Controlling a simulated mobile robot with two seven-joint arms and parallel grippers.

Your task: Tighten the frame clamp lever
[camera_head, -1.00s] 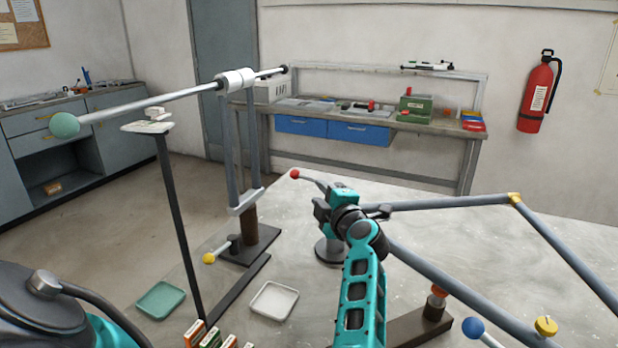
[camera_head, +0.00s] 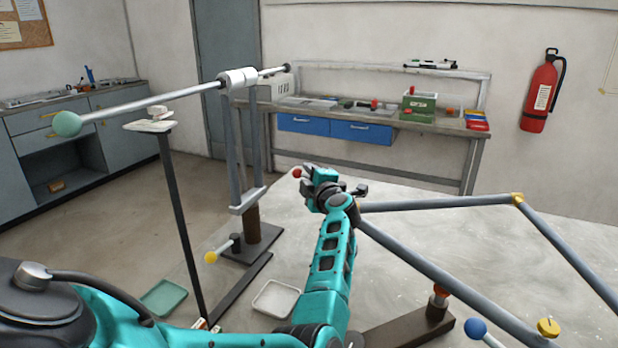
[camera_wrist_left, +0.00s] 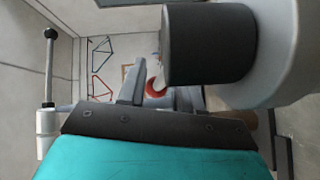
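A clamp lever with a red ball end (camera_head: 297,172) stands at the back of the table in the head view, at the left end of the grey tube frame (camera_head: 440,203). My left gripper (camera_head: 318,185) is right beside the red ball and hides most of the lever and clamp. In the left wrist view my left gripper's fingers (camera_wrist_left: 160,92) stand apart. A red round part (camera_wrist_left: 155,88) shows between or just beyond them, partly covered by a large dark cylinder (camera_wrist_left: 210,45). I cannot tell whether the fingers touch it. My right gripper is not in view.
A yellow-ended lever (camera_head: 211,257) and a tall stand bearing a long rod (camera_head: 165,97) are at left. A blue ball (camera_head: 475,328) and a yellow knob (camera_head: 548,327) are at front right. A white tray (camera_head: 276,298) lies beside my arm.

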